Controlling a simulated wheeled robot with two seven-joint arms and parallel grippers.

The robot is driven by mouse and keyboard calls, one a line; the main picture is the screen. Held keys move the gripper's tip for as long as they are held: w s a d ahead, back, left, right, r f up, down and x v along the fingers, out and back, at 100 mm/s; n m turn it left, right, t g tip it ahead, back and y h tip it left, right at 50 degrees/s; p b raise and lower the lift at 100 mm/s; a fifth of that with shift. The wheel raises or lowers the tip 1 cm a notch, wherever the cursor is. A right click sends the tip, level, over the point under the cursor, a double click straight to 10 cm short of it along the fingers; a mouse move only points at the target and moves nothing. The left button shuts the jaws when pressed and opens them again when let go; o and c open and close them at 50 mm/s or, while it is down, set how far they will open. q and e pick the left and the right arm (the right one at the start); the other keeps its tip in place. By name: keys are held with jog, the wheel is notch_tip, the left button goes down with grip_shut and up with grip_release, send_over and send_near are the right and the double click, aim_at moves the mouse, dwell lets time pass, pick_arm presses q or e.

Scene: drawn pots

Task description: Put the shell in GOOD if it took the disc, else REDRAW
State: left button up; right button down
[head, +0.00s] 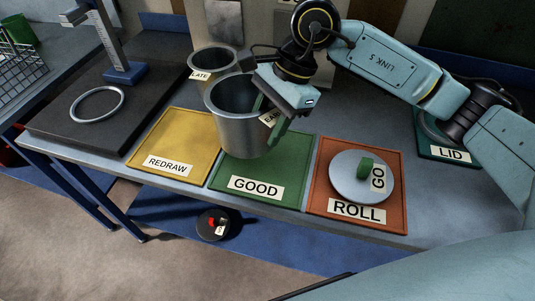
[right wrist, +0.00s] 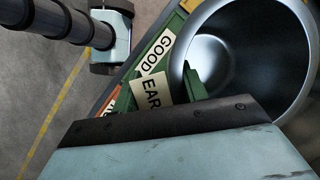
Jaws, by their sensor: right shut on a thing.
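My right gripper (head: 271,117) is shut on the wall of a grey metal shell (head: 232,125) with a partly covered label starting "EA". The shell is upright over the back of the green GOOD mat (head: 290,190); I cannot tell whether it touches. In the right wrist view its open inside (right wrist: 245,60) looks empty. A second shell (head: 214,60), labelled LATE, stands behind it. The grey disc (head: 349,188), with a green knob and a GO label, lies on the orange ROLL mat (head: 320,158). The yellow REDRAW mat (head: 190,130) is bare. My left gripper is not in view.
A dark board (head: 60,140) at left bears a metal ring (head: 97,104) and an upright gauge (head: 105,40). A green LID mat (head: 434,149) lies at right under my arm. A dark round object (head: 213,225) is below the table's front edge.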

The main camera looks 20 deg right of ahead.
jog(key=r+m, duration=0.1)
jog(key=m+t, duration=0.1)
jog(key=m, duration=0.1)
jog(key=shift+a+r+t, duration=0.2)
jog(key=shift+r+t, duration=0.1)
jog(key=shift+r, duration=0.05)
jog(key=m, duration=0.1)
jog(key=r+m+t, duration=0.1)
jog(key=m, duration=0.1)
jog(key=shift+w+h, duration=0.1)
jog(key=shift+h, duration=0.2)
notch_tip(320, 180, down, 10)
jog(key=c, duration=0.8)
grip_release()
jog(key=shift+r, duration=0.1)
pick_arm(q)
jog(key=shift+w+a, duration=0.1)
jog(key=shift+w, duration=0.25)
pick_arm(e)
jog(key=shift+o, duration=0.2)
jog(key=shift+m, duration=0.3)
jog(key=shift+d, duration=0.1)
jog(key=v, duration=1.2)
